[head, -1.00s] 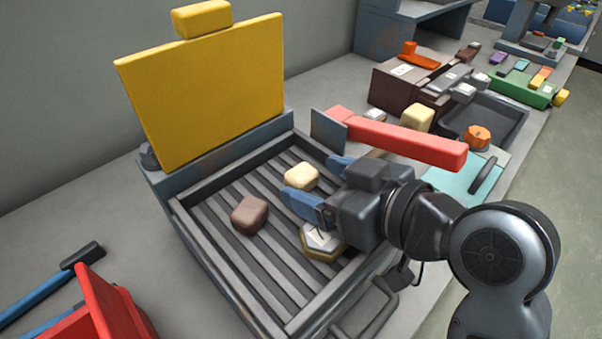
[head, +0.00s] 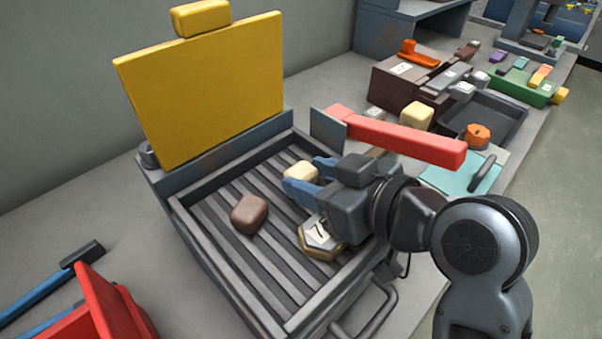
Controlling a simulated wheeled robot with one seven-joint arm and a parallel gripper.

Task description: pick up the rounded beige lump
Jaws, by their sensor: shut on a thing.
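The rounded beige lump (head: 298,172) sits on the ribbed dark grate (head: 228,178) of an open grill-like box. My gripper (head: 306,178) reaches in from the right, its blue fingers shut on the beige lump. The fingers hide part of the lump's right side. I cannot tell whether the lump is clear of the grate. A second, similar beige lump (head: 416,115) stands further back on the right, outside the box.
A brown lump (head: 249,213) and a hexagonal gauge-like piece (head: 320,241) lie on the grate. The yellow lid (head: 205,90) stands open behind. A red bar (head: 405,141) extends close behind my gripper. A red bin (head: 95,305) is at the lower left.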

